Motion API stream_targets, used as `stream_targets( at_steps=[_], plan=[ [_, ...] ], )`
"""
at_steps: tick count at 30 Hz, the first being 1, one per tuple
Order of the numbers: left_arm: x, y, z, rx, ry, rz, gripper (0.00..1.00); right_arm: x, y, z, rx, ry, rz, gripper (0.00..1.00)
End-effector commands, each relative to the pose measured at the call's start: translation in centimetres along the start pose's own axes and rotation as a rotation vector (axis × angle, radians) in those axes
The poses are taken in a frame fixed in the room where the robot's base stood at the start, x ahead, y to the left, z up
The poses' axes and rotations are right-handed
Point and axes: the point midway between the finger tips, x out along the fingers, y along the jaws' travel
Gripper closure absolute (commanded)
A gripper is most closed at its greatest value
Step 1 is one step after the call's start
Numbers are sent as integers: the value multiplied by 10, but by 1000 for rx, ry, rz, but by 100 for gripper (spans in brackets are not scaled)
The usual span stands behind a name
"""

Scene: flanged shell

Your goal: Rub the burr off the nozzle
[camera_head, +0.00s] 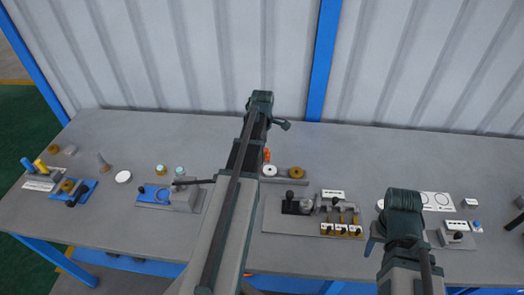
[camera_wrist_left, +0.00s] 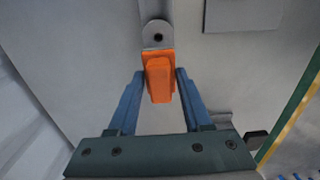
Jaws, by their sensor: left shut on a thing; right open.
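In the left wrist view my left gripper (camera_wrist_left: 160,88) has its two blue fingers closed on an orange block (camera_wrist_left: 159,78). A grey rounded part with a dark hole (camera_wrist_left: 157,36) lies just beyond the block; I cannot tell whether they are joined. In the head view a small orange piece (camera_head: 267,155) shows beside my left arm, which hides the left fingers. My right gripper (camera_head: 374,240) is open, low at the right, mostly hidden by its own wrist. I cannot make out the nozzle or its burr for certain; a small grey cone (camera_head: 102,161) stands at the left.
The grey bench (camera_head: 330,150) is clear along its back. A blue-based fixture (camera_head: 155,195) with a grey block and dark rod stands left of my arm. A plate of small parts (camera_head: 275,222) lies between my arms. A brown ring (camera_head: 296,173) lies behind it.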

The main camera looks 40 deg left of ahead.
Motion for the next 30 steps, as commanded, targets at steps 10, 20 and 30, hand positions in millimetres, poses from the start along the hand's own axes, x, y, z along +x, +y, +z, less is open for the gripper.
stream_targets(
  at_steps=[10,20,30],
  plan=[
    [-2,0,0,0,0,0,95,-2,0,0,0,0,0,50],
    [-29,0,0,0,0,0,95,-29,3,2,0,0,0,50],
    [-31,0,0,0,0,0,95,-31,3,2,0,0,0,50]
  ],
)
